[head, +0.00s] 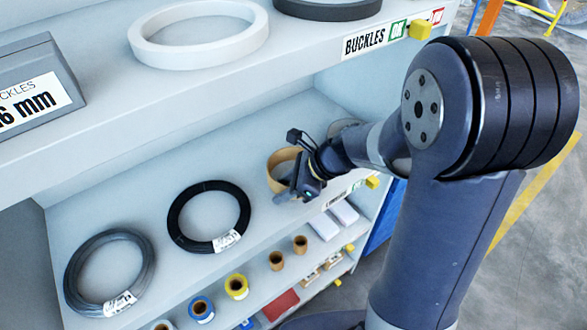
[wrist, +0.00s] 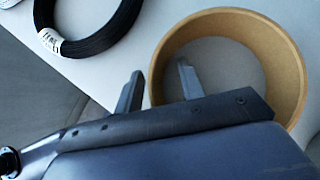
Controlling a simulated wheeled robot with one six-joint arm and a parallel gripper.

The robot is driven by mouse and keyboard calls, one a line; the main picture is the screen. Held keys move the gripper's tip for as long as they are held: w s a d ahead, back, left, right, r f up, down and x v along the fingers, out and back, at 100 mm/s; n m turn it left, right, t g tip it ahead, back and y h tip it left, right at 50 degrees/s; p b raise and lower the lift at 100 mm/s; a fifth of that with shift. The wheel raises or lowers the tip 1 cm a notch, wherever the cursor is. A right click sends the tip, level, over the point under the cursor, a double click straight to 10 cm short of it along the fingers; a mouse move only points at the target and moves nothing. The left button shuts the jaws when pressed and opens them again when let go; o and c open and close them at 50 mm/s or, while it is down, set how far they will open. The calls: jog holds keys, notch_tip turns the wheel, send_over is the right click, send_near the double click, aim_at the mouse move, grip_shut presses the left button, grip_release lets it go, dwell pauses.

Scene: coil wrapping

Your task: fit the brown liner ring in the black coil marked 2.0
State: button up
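The brown liner ring (head: 273,174) stands on the middle shelf at the right, partly hidden by my gripper (head: 290,188). I see gaps beside the wall. The black coil (head: 175,212) lies flat left of the ring, with a white tag whose print is too small to read; it also shows in the wrist view (wrist: 100,47).
A grey wire coil (head: 77,262) lies left of the black coil. An upper shelf (head: 330,40) with a white ring (head: 200,52) and a grey box (head: 35,80) overhangs. Small spools (head: 237,286) stand on the lower shelf. Bare shelf separates the ring and black coil.

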jog(key=shift+c, duration=0.6)
grip_shut()
jog(key=shift+r, duration=0.15)
